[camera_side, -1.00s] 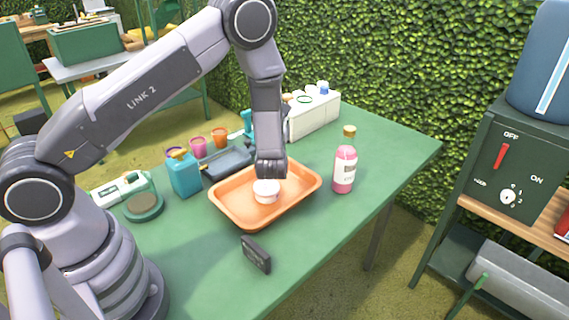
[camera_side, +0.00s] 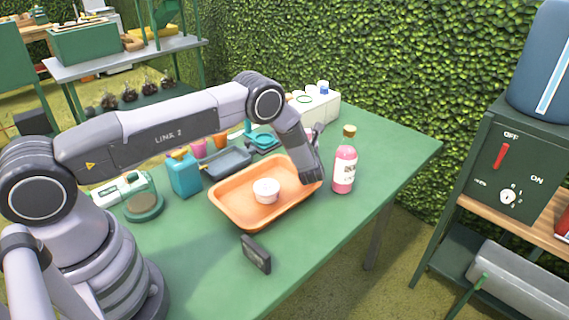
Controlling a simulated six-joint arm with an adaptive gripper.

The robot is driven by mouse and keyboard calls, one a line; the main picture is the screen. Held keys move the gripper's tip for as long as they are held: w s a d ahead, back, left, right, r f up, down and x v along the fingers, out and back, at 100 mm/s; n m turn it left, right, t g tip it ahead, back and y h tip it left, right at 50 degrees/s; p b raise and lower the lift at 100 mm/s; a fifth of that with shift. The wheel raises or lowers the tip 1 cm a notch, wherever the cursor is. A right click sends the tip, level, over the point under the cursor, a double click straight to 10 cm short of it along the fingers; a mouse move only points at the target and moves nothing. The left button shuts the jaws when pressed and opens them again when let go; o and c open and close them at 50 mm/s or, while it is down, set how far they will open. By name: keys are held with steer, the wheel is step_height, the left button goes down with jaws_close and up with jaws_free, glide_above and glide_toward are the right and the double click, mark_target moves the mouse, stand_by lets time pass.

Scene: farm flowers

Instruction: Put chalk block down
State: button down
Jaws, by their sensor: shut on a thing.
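My gripper (camera_side: 316,168) is low over the right end of the orange tray (camera_side: 232,217), just left of the pink bottle (camera_side: 344,172). It is shut on the chalk block, but my own arm and the small size of the view hide the block. I cannot tell whether the block touches a surface. A white round cup (camera_side: 266,190) stands in the middle of the tray, clear of my gripper.
A dark upright slab (camera_side: 256,254) stands on the green table (camera_side: 300,262) in front of the tray. The table's front right is free.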

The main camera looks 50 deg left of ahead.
steer(key=shift+f, duration=1.05)
steer(key=shift+s+f, duration=0.1)
steer(key=shift+f, duration=0.15)
steer(key=shift+f, duration=0.35)
steer(key=c, duration=0.8)
jaws_free()
